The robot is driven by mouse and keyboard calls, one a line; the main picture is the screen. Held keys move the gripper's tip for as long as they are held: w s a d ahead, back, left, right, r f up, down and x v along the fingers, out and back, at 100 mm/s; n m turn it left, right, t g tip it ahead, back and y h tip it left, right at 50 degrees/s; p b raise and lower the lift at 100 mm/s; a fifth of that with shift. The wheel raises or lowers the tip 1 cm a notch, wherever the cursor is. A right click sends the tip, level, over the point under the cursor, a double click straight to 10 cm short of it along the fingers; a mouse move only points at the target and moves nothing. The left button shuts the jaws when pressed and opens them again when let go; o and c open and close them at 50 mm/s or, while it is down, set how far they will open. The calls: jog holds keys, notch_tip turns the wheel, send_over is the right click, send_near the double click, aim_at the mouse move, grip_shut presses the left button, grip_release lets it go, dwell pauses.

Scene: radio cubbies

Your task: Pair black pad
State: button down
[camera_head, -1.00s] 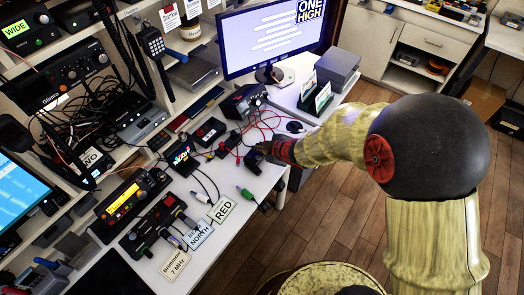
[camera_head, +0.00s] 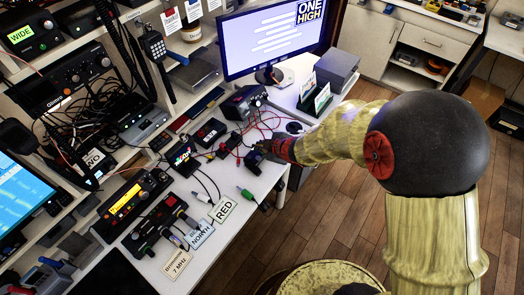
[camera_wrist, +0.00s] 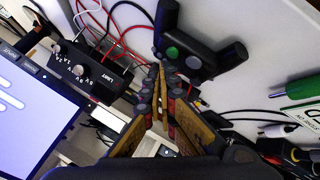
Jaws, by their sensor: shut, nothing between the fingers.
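A black pad-like device (camera_wrist: 207,60) with a green round button and a grey one lies on the white desk in the wrist view. It looks like the small dark block (camera_head: 253,163) at the desk's right edge in the head view. My gripper (camera_wrist: 160,78) is shut and empty, its fingertips right at the device's lower left side near the buttons. I cannot tell whether they touch it. In the head view my gripper (camera_head: 264,148) hangs just above that block and partly hides it.
A black control box with knobs (camera_wrist: 83,70) and red and black cables lie left of my fingers. A green-handled tool (camera_wrist: 295,88) lies to the right. The monitor (camera_head: 272,40) stands behind. Labelled cards such as RED (camera_head: 223,209) lie on the desk front.

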aim_at(261, 154)
notch_tip(261, 154, up, 5)
jog(key=p, duration=0.4)
jog(key=shift+p, duration=0.3)
dwell(0.5)
